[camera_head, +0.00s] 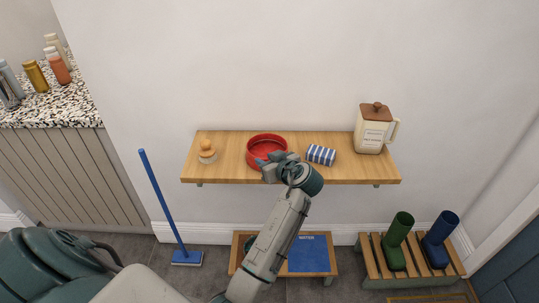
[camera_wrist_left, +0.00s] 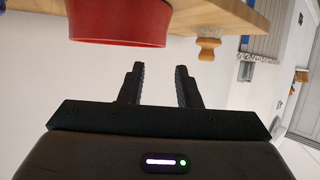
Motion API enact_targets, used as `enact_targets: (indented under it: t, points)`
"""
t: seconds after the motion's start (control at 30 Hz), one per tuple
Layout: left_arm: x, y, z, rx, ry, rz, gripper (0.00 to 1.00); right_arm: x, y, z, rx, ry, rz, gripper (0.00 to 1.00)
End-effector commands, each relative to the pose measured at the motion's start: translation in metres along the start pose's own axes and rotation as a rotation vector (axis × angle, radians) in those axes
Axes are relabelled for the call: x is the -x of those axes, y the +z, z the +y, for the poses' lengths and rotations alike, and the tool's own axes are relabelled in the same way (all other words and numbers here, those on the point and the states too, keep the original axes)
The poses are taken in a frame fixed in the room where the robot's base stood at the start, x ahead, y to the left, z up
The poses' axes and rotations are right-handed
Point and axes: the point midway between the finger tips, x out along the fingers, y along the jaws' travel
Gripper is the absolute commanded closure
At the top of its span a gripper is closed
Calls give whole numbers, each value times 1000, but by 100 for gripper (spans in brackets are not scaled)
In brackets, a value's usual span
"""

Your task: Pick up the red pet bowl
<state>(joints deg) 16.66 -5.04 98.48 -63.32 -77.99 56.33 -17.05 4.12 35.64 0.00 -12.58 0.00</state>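The red pet bowl (camera_head: 266,143) stands upright on the wooden wall shelf (camera_head: 225,171), left of its middle. My left gripper (camera_head: 275,161) is at the bowl's front right side in the head view and hides part of it. In the left wrist view, which is upside down, the red bowl (camera_wrist_left: 120,22) hangs at the top, beyond the fingertips. There the left gripper (camera_wrist_left: 160,68) has its two fingers apart with nothing between them. A small gap shows between fingers and bowl. My right gripper is not in view.
A round brush with a wooden knob (camera_head: 207,152) stands left of the bowl. A blue-and-white striped bundle (camera_head: 321,155) lies to its right, then a cream canister (camera_head: 373,130). Below are a low stand with a blue mat (camera_head: 308,254), a boot rack and a blue broom (camera_head: 165,205).

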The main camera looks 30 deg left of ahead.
Motion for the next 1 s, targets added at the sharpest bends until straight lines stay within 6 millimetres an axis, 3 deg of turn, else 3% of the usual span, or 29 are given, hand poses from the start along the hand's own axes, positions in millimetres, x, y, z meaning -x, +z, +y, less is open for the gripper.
enact_targets:
  t: [0.13, 0.43, 0.7, 1.0]
  points:
    - [-25, -3, -1, -6, -3, 2, 70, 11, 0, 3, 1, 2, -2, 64]
    - [-50, -4, -2, -5, -2, -1, 70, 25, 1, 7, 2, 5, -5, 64]
    - [-87, -3, -2, -4, -1, -1, 70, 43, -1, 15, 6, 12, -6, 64]
    - [-92, 0, -2, -3, 1, -2, 72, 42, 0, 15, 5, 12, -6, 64]
